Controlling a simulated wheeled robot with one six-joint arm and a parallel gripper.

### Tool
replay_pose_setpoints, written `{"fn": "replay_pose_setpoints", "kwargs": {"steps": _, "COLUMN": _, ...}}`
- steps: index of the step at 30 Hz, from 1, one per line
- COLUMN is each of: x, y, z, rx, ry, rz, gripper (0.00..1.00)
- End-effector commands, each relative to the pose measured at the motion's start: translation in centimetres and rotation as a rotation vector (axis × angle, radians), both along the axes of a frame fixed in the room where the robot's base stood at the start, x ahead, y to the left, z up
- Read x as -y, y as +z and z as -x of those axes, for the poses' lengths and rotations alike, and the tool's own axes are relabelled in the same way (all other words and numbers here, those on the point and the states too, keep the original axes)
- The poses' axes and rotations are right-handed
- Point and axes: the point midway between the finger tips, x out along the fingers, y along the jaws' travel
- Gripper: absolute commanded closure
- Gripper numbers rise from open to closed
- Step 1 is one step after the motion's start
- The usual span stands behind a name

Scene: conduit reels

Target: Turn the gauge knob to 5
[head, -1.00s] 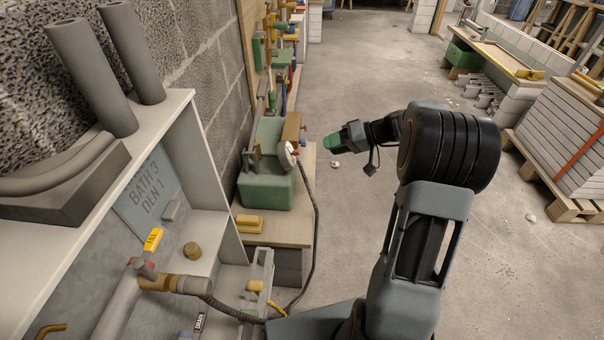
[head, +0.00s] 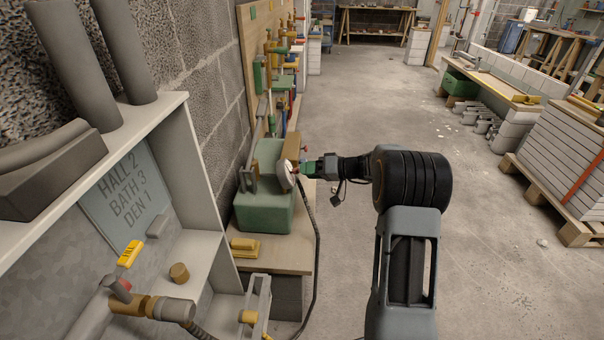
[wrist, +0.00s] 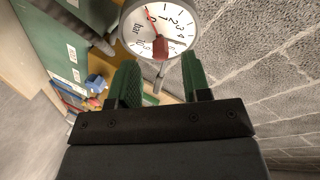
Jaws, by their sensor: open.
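The pressure gauge has a white round dial marked "bar"; it shows edge-on in the head view (head: 287,175) and face-on at the top of the wrist view (wrist: 143,32). A thin red needle on it points to the upper left, near the low end of the scale. The red gauge knob (wrist: 160,47) stands out in front of the dial. My gripper (head: 303,167) is close in front of the gauge. In the wrist view its two green fingers (wrist: 161,62) are open, one on each side of the knob, with gaps showing.
A green box (head: 265,212) stands behind the gauge on a wooden bench, with a yellow block (head: 244,244) in front. A black hose (head: 318,240) hangs at the bench edge.

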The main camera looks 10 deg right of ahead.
Motion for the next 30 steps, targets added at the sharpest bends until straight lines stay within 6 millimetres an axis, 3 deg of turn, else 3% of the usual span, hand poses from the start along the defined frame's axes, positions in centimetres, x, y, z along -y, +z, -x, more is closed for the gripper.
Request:
{"fn": "replay_pose_setpoints", "kwargs": {"steps": 6, "x": -1.8, "y": -0.5, "z": -1.0, "rx": 0.001, "ry": 0.0, "rz": 0.0, "gripper": 0.56}}
{"fn": "replay_pose_setpoints", "kwargs": {"steps": 19, "x": -2.4, "y": -0.6, "z": -1.3, "rx": 0.0, "ry": 0.0, "rz": 0.0, "gripper": 0.56}}
{"fn": "replay_pose_setpoints", "kwargs": {"steps": 30, "x": -2.4, "y": -0.6, "z": -1.3, "rx": 0.0, "ry": 0.0, "rz": 0.0, "gripper": 0.91}}
